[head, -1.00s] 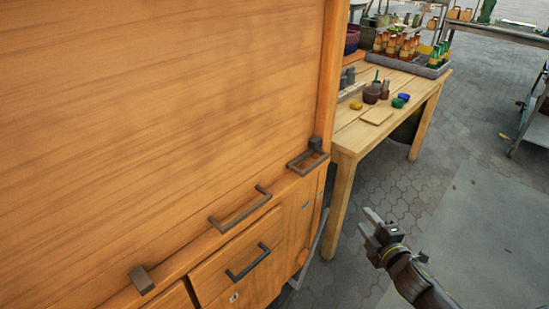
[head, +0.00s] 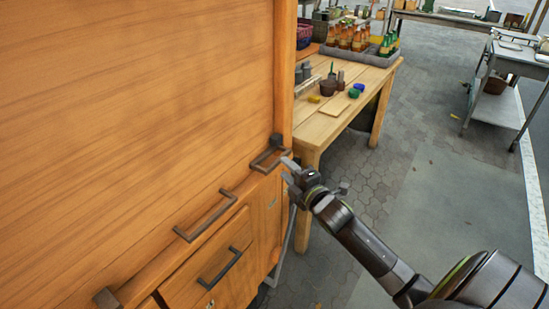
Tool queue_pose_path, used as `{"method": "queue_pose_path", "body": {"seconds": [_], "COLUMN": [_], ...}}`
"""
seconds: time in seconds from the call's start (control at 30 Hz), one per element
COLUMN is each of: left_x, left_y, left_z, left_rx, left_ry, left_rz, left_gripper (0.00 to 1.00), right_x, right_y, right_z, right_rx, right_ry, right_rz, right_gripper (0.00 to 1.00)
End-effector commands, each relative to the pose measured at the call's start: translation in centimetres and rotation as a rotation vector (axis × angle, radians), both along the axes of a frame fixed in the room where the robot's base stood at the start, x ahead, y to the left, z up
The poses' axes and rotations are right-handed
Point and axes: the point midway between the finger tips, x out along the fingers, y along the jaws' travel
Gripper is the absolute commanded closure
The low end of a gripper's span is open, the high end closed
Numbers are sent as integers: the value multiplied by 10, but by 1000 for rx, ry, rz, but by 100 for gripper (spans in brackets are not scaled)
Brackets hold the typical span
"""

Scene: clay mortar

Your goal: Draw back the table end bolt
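A large orange wooden panel (head: 130,110) fills the left of the head view. The dark metal bolt (head: 262,170), a looped bar with a small square block at its far end, sits on the ledge at the panel's right end, on the side of the wooden table. My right gripper (head: 288,174) is just right of the bolt, with its fingertips apart and nothing between them. The fingertips are very close to the bolt's right end; I cannot tell whether they touch it. My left gripper is not in view.
A dark handle (head: 207,216) lies along the ledge, with a drawer handle (head: 220,268) below and a dark block (head: 107,299) at lower left. The wooden table (head: 328,125) stands behind with bowls and bottles. Paved floor (head: 430,200) is open to the right.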

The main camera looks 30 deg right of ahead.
Motion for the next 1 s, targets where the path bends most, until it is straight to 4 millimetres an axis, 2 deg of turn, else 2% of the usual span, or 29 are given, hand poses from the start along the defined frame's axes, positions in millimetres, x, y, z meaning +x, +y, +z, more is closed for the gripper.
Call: {"method": "queue_pose_path", "body": {"seconds": [0.03,0.2,0.4,0.8,1.0], "left_x": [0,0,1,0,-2], "left_y": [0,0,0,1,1], "left_z": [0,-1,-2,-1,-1], "left_rx": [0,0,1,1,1], "left_ry": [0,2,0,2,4], "left_rz": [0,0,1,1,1], "left_gripper": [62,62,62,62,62], "right_x": [11,41,63,70,69], "right_y": [0,1,0,0,0], "right_z": [1,1,0,0,0], "right_rx": [3,2,1,0,0], "right_ry": [-3,-2,-1,0,0], "right_rz": [0,0,0,0,0], "right_gripper": [62,62,62,62,87]}}
